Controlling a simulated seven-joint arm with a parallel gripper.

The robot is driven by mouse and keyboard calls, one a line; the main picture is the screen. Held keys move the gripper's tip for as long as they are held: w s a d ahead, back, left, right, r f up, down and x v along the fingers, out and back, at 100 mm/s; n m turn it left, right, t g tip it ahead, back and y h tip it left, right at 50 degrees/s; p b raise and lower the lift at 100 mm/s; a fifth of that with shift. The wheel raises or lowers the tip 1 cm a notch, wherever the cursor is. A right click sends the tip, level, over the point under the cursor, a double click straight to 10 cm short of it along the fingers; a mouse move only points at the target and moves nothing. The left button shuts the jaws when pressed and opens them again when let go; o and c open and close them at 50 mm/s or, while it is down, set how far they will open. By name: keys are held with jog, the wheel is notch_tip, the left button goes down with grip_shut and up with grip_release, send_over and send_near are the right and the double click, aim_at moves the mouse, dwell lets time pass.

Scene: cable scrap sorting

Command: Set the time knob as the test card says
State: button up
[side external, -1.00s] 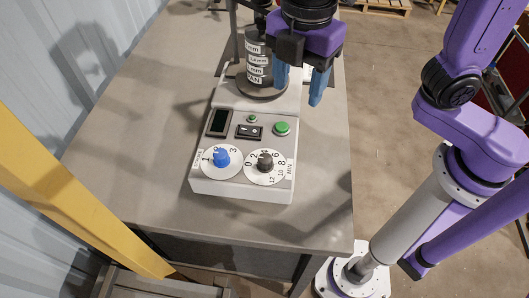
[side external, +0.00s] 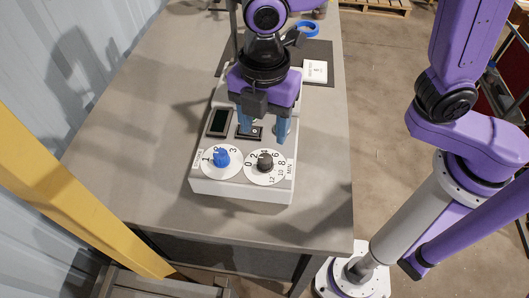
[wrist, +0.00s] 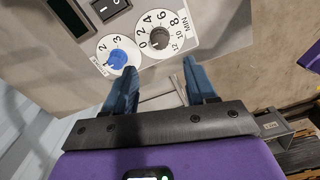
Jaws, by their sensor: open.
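The time knob (side external: 265,160) is black, on a white dial marked 0 to 12 with MIN, on the right of the panel's front. It also shows in the wrist view (wrist: 160,35); I cannot read its exact setting. The white test card (side external: 315,71) lies on a dark mat behind the panel; its print is too small to read. My gripper (side external: 264,130) is open and empty, pointing down over the panel's switch area, behind the dials in the side view. In the wrist view its blue fingers (wrist: 160,72) are apart, with nothing between them.
The pale control box (side external: 240,190) also carries a blue knob (side external: 221,158) on a dial with 1 to 3, a dark display (side external: 219,122) and a rocker switch. A blue ring (side external: 307,29) lies at the back. The table in front of and left of the box is clear.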

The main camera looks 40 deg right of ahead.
aim_at(264, 159)
notch_tip(264, 159, down, 9)
jog(key=shift+f, duration=0.2)
dwell(0.3)
grip_shut()
